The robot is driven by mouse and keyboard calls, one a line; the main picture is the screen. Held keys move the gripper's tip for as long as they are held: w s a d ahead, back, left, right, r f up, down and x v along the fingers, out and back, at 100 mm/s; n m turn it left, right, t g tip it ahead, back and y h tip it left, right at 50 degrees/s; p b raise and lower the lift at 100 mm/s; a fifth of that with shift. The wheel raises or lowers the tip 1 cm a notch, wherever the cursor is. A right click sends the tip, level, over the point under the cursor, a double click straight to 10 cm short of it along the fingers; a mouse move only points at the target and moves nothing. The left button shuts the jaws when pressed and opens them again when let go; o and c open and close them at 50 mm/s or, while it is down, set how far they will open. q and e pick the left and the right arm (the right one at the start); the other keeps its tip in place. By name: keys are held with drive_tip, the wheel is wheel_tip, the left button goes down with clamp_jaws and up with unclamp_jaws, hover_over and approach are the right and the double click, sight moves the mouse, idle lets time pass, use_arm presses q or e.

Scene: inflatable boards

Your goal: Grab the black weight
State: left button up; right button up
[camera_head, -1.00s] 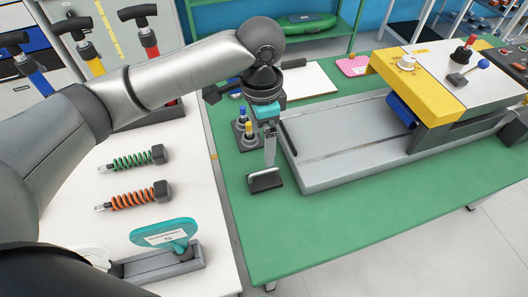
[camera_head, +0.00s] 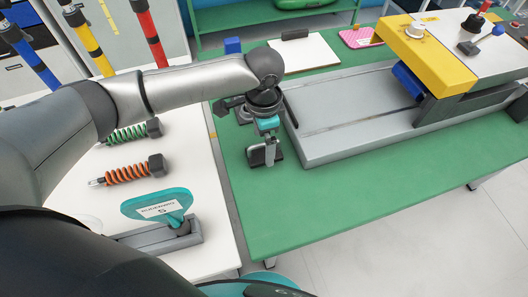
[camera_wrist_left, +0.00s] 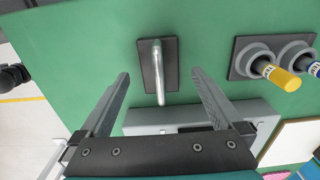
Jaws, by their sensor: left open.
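The black weight is a flat dark block with an upright silver handle. It stands on the green table, its dark plate (camera_wrist_left: 147,70) and handle well seen in the left wrist view. In the head view the weight (camera_head: 257,161) is partly covered by my left gripper (camera_head: 268,142). That gripper (camera_wrist_left: 160,75) is open and empty, pointing down just above the weight. In the wrist view the handle lies between the two fingertips, with a gap on both sides. My right gripper is out of view.
A long grey machine bed (camera_head: 345,135) with a yellow block (camera_head: 428,60) stands close right of the weight. A holder with a yellow and a blue plug (camera_wrist_left: 279,75) is nearby. The white table (camera_head: 180,90) at left holds springs and a teal paddle (camera_head: 157,205). The green table's front is clear.

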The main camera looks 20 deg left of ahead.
sight(264, 143)
use_arm(q)
wheel_tip(264, 143, down, 3)
drive_tip(key=shift+f+b, duration=0.1)
drive_tip(key=shift+b, duration=0.25)
clamp_jaws()
idle(0.6)
